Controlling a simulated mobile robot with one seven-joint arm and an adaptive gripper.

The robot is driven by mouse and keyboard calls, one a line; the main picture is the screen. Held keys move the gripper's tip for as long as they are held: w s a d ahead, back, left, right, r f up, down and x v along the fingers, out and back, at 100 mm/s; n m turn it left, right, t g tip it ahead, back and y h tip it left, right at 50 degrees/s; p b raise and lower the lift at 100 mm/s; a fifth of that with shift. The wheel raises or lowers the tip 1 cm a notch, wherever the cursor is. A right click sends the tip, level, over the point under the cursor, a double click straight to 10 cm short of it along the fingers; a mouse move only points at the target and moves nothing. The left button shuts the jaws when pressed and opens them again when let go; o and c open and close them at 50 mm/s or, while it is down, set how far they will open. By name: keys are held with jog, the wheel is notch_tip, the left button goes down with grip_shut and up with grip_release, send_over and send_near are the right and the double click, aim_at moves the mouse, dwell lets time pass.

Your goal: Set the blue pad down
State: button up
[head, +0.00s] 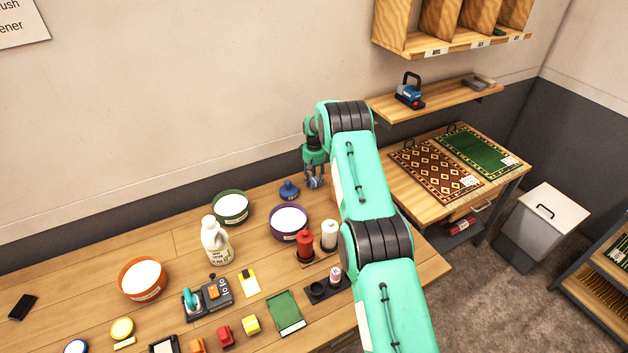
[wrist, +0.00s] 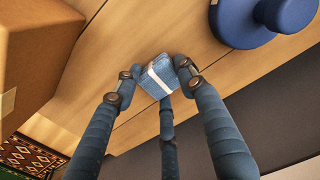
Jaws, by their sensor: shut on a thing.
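The blue pad (wrist: 158,77) is a small block with a white stripe across it. In the wrist view it sits between the fingertips of my gripper (wrist: 157,68), which is shut on it. In the head view my gripper (head: 314,182) points down over the back of the wooden table (head: 180,262), just right of a blue knob-shaped tool. The pad is too small there to make out clearly. I cannot tell whether it touches the wood or hangs just above it.
The blue knob-shaped tool (head: 289,190) stands close by, also in the wrist view (wrist: 262,20). A cardboard box (wrist: 38,45) is on the other side. A purple bowl (head: 289,223) and green bowl (head: 231,208) stand in front. Bare wood lies around the pad.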

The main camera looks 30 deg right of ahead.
aim_at(314, 180)
jog(key=shift+f, duration=0.2)
jog(key=o, duration=1)
jog(key=shift+c, duration=0.2)
jog(key=shift+r, duration=0.15)
notch_tip(314, 180, up, 12)
jog(key=shift+r, duration=0.1)
dwell(0.4)
